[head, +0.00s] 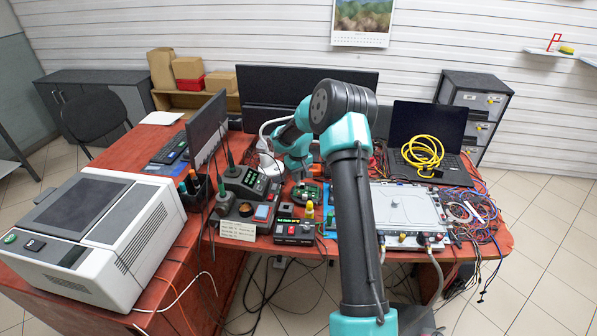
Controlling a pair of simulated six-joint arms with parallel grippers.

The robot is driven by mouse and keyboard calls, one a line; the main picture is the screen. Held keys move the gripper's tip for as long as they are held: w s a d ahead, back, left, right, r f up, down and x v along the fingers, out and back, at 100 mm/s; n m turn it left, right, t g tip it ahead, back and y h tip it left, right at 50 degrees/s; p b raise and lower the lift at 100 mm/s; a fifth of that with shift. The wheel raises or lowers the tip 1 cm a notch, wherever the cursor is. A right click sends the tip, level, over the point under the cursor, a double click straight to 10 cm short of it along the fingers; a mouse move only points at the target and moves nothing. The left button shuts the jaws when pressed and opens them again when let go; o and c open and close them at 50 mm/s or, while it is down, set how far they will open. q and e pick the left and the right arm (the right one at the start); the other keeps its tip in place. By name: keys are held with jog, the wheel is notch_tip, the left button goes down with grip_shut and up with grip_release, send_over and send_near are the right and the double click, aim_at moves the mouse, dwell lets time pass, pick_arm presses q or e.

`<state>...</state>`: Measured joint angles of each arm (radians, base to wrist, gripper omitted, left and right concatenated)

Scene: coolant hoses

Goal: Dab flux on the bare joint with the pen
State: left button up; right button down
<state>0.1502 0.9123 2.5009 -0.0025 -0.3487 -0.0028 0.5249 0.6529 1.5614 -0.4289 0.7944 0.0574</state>
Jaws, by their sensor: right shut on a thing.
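My right arm rises from the bottom centre and bends over at the top, so its wrist points down at the bench. My right gripper (299,174) is small and partly hidden by my arm, just above a green circuit board (305,193). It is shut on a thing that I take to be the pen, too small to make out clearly. The bare joint cannot be made out at this size. I cannot tell whether the pen touches the board. My left gripper is not in view.
A soldering station (247,185), a red-and-black box (294,231) and a yellow-capped bottle (309,210) stand left of my arm. A silver case (405,207), a laptop (428,130) with coiled yellow cable (423,152), and tangled wires (478,210) lie right. A large printer-like machine (95,235) fills the left.

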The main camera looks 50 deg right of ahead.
jog(key=shift+f, duration=0.55)
jog(key=shift+f, duration=0.55)
dwell(2.3)
jog(key=shift+r, duration=3.05)
jog(key=w+a+r, duration=0.1)
jog(key=w+a, duration=0.2)
jog(key=a, duration=0.7)
jog(key=w+a+r, duration=0.1)
jog(key=w+a, duration=0.2)
jog(key=a, duration=0.8)
jog(key=s+a+r, duration=0.1)
jog(key=a, duration=0.9)
jog(key=s+a+r, duration=0.1)
jog(key=a, duration=1)
jog(key=shift+a+r, duration=0.15)
jog(key=shift+r, duration=0.25)
